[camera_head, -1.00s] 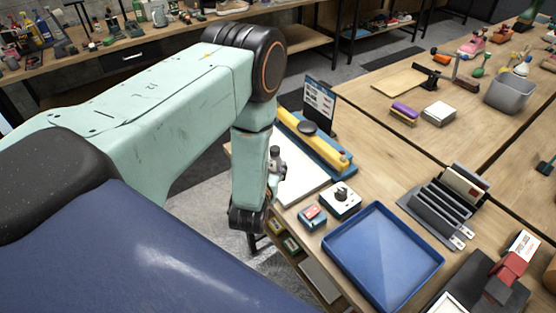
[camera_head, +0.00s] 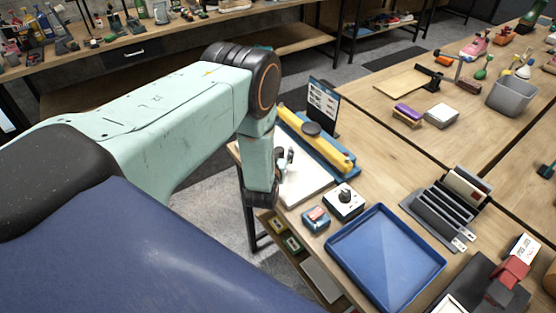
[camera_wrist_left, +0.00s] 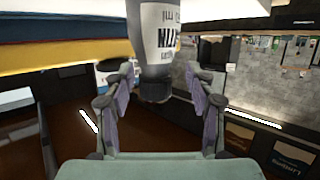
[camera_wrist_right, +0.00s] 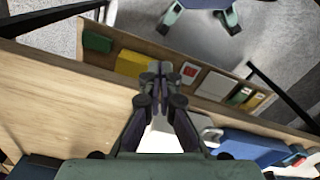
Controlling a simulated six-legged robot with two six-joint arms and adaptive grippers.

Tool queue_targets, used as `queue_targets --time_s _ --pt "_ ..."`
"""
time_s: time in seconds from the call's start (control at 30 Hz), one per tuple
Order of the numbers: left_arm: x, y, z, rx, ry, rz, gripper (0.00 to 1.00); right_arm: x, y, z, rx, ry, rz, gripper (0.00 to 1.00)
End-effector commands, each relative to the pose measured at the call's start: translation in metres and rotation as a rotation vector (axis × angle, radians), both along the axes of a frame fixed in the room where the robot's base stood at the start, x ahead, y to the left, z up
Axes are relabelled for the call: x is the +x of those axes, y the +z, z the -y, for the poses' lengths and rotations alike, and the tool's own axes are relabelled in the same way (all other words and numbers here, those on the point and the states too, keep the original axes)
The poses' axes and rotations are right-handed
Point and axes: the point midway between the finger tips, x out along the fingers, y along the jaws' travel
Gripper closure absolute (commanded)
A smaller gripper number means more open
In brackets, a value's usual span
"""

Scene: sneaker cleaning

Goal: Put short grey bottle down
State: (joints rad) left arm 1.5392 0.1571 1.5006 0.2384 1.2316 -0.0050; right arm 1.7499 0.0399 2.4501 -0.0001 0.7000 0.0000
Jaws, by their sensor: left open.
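The short grey bottle (camera_wrist_left: 157,40) shows in the left wrist view, with a white label and a dark cap. It stands between the fingers of my left gripper (camera_wrist_left: 160,82), which are spread with a gap on each side. In the head view my left gripper (camera_head: 287,162) is by the white board (camera_head: 305,188) at the table's near-left edge; my forearm hides most of it. The bottle is hard to make out there. My right gripper (camera_wrist_right: 160,78) shows only in the right wrist view, fingertips together and nothing seen between them.
A yellow bar (camera_head: 336,152) on a blue base lies behind the white board. A white box with a black knob (camera_head: 344,202), a small red-and-blue box (camera_head: 316,218) and an empty blue tray (camera_head: 340,247) are to the right. A grey slotted rack (camera_head: 438,207) stands farther right.

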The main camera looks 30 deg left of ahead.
Motion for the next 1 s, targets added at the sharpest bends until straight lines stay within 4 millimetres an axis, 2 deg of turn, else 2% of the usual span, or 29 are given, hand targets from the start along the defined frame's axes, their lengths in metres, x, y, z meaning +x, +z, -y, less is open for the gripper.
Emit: queue_targets --time_s 0.2,0.87,1.0 --pt "0.0004 -0.0004 0.001 0.0 -0.001 0.0 0.44 0.0001 -0.0002 0.0 0.0 0.0 0.0 1.0" --pt "0.0 -0.0006 0.001 -0.001 -0.001 -0.001 1.0 0.0001 -0.0002 0.0 0.0 0.0 0.0 1.0" --pt "0.0002 -0.0003 0.001 0.0 -0.001 0.0 1.0 0.0001 -0.0002 0.0 0.0 0.0 0.0 1.0"
